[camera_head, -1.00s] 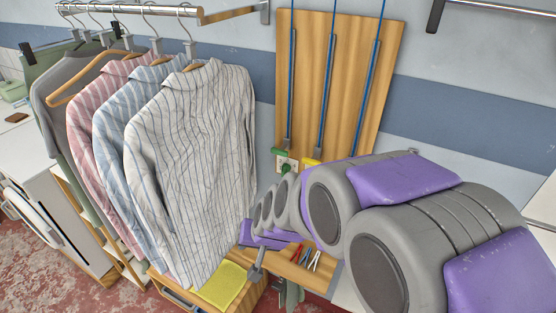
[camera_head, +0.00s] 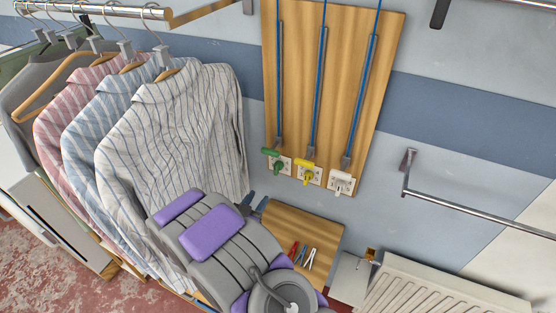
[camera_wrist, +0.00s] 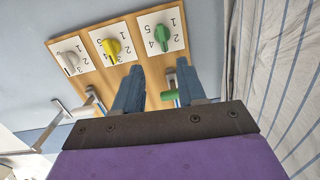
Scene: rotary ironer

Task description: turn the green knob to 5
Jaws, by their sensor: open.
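The green knob (camera_head: 280,167) sits on a numbered white plate at the lower left of the wooden wall board (camera_head: 335,60). In the wrist view, the green knob (camera_wrist: 162,38) is upright beyond the fingertips, with numerals 1, 4 and 5 legible around it. I cannot tell which number it points to. My gripper (camera_wrist: 158,65) has two blue fingers, open and empty, apart from the knob. In the head view, my gripper (camera_head: 257,201) is below and left of the knob. A green handle (camera_wrist: 173,95) appears between the fingers in the wrist view.
A yellow knob (camera_head: 307,177) and a white knob (camera_head: 341,186) are in the same row. Striped shirts (camera_head: 175,140) hang close on the left. A small wooden shelf (camera_head: 300,225) holds clothespegs. A metal rail (camera_head: 470,215) and a radiator (camera_head: 440,295) are at right.

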